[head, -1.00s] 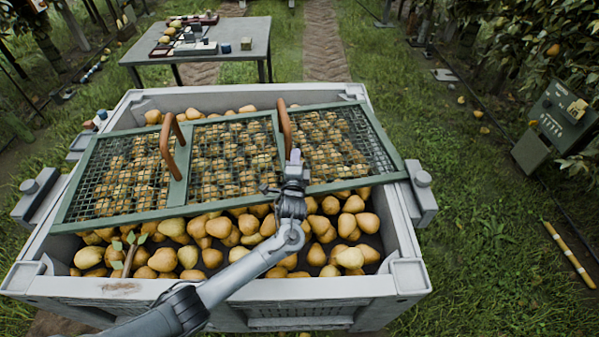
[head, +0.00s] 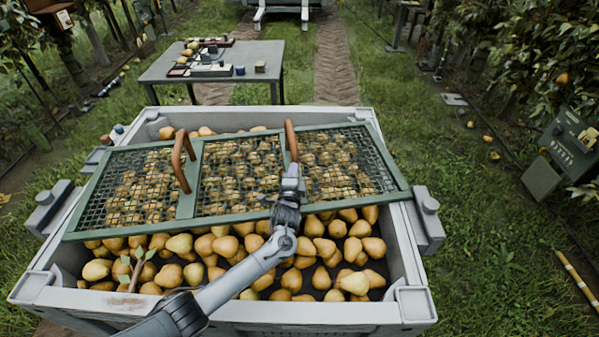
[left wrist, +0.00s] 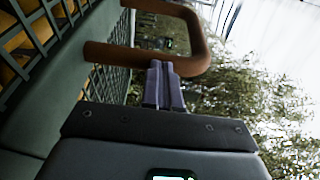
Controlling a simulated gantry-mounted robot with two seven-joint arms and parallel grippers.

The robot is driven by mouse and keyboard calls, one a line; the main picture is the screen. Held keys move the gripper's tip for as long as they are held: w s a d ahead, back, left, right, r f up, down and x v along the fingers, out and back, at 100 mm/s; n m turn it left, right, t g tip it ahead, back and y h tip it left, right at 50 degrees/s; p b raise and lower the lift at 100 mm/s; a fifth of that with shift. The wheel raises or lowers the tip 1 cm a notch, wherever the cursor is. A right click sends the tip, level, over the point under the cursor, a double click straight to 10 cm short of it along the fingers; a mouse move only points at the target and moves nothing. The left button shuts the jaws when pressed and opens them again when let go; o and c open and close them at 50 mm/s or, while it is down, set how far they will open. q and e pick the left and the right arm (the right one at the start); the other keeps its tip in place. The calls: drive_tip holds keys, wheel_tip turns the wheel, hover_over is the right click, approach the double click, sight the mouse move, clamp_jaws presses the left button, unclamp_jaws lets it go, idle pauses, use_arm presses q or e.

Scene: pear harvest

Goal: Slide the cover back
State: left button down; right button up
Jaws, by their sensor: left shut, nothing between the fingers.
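The cover (head: 192,190) is a green-framed mesh panel in three sections. It lies askew across the back and middle of a grey bin (head: 262,312) full of pears (head: 180,243). The front strip of pears is uncovered. Two brown loop handles stand on the cover, a left one (head: 179,163) and a right one (head: 291,141). My left gripper (head: 292,169) is shut and empty at the front side of the right handle. In the left wrist view its closed fingertips (left wrist: 160,66) are close against that handle (left wrist: 112,54); contact is unclear. My right gripper is not in view.
A leafy twig (head: 134,268) lies on the pears at front left. Grey clamps stand on the bin's left (head: 50,207) and right (head: 428,217) sides. A table (head: 262,60) with several small items is behind.

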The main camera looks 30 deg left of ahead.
use_arm(q)
drive_tip(key=shift+w+a+r, duration=0.1)
drive_tip(key=shift+a, duration=0.45)
drive_tip(key=shift+d, duration=0.1)
